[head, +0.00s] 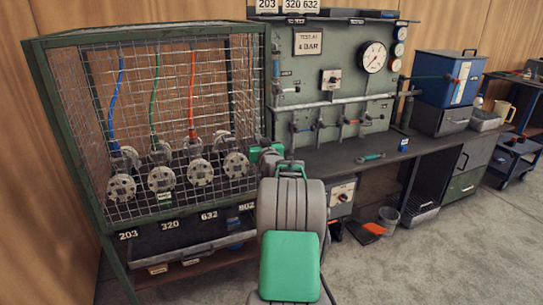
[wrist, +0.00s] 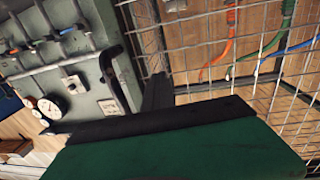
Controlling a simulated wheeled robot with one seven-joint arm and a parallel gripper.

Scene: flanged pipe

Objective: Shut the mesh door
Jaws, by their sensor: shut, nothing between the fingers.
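The mesh door (head: 180,85) is a wire grid in a green frame across the front of the cage at the left of the head view. It stands at or close to the cage front; I cannot tell whether a small gap remains at its edge. Its mesh also fills the right of the wrist view (wrist: 285,85). My gripper is by the right edge of the mesh, partly hidden by my arm in the head view. In the wrist view, my gripper (wrist: 157,92) shows dark fingers together, empty, close to the upright post. Contact with the door is unclear.
Behind the mesh, several flanged pipes (head: 161,178) carry blue, green and orange hoses. A gauge panel (head: 318,75) stands right of the cage above a dark workbench (head: 345,150). A black tray (head: 190,237) sits below the cage.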

